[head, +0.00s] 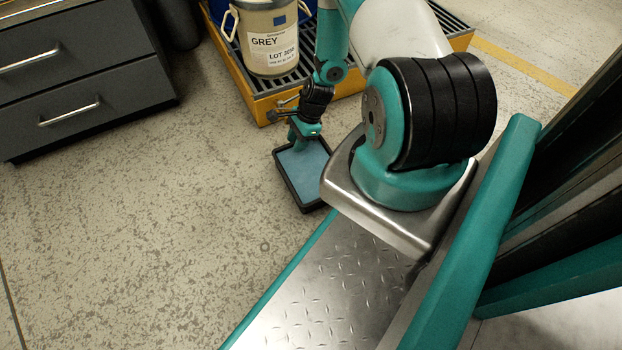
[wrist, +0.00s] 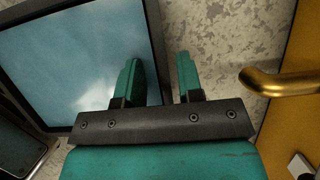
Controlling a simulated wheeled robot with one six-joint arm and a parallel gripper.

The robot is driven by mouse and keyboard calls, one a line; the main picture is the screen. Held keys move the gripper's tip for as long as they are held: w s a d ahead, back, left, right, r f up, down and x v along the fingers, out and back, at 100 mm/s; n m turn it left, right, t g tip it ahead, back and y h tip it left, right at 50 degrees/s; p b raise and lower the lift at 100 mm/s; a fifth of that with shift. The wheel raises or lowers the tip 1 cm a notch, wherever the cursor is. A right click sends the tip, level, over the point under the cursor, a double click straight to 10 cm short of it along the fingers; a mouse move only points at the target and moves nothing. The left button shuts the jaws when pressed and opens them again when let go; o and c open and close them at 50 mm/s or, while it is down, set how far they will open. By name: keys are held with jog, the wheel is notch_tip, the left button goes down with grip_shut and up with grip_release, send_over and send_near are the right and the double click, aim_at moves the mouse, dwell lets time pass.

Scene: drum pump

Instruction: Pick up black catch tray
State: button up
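The black catch tray (head: 310,208) lies on the floor in front of the yellow-edged pallet. It is a shallow rectangle with a dark rim and a light blue inside; I cannot tell if that is liquid or a reflection. In the wrist view its rim (wrist: 156,40) runs between my fingers. My gripper (wrist: 160,62) is open, with one finger over the inside of the tray and the other outside the rim. A gap shows between the rim and the outer finger. In the head view my gripper (head: 302,133) is at the tray's far edge, and my wrist partly hides it.
A yellow-edged grated pallet (head: 262,98) stands just behind the tray, carrying a drum labelled GREY (head: 268,45). A brass pipe (wrist: 280,82) sticks out close to my outer finger. A dark drawer cabinet (head: 80,75) stands at the left. The floor left of the tray is clear.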

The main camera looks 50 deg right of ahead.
grip_shut()
jog(key=shift+r, duration=0.1)
